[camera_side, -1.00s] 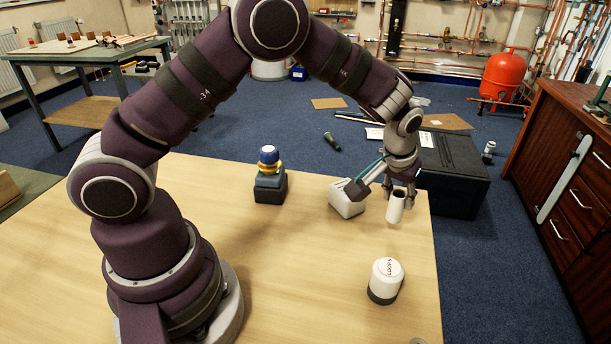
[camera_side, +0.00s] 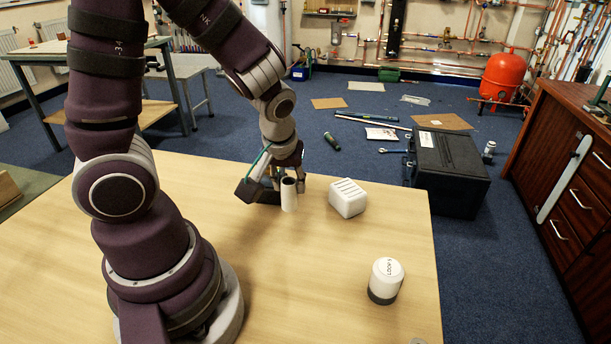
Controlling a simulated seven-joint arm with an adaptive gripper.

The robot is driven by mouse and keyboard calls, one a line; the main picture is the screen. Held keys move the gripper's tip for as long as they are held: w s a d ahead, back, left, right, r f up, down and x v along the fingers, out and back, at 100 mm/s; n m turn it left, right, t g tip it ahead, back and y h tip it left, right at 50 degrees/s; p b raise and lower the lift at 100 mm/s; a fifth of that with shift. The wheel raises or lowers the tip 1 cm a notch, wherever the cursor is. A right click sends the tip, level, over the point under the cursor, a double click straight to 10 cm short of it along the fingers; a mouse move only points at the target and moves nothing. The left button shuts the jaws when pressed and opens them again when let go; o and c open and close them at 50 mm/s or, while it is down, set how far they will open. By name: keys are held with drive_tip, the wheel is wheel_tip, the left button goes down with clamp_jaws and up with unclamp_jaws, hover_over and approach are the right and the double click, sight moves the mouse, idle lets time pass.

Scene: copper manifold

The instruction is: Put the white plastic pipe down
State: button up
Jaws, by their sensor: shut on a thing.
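The white plastic pipe (camera_side: 289,196) is a short upright tube with a dark open top. My gripper (camera_side: 290,178) is shut on it, with the fingers at its upper part. The pipe is over the table's back half, left of a white slotted block. I cannot tell whether its lower end touches the table.
The white slotted block (camera_side: 348,198) stands right of the pipe on the wooden table (camera_side: 330,270). A white and dark cylinder with lettering (camera_side: 386,280) stands near the right edge. A black case (camera_side: 450,180) is on the floor beyond. The table's middle front is clear.

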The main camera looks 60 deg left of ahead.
drive_tip(key=s+a+r+n+g+y, duration=0.15)
drive_tip(key=s+a+n+g, duration=0.25)
drive_tip(key=s+a+n, duration=0.75)
drive_tip(key=shift+n+g+h, duration=0.3)
drive_tip(key=shift+n+h, duration=0.05)
drive_tip(key=shift+n, duration=0.1)
drive_tip(key=x, duration=0.4)
drive_tip(key=w+d+x, duration=0.1)
drive_tip(key=x, duration=0.1)
drive_tip(key=shift+f, duration=0.85)
drive_tip(key=shift+f, duration=0.15)
drive_tip(key=o, duration=0.9)
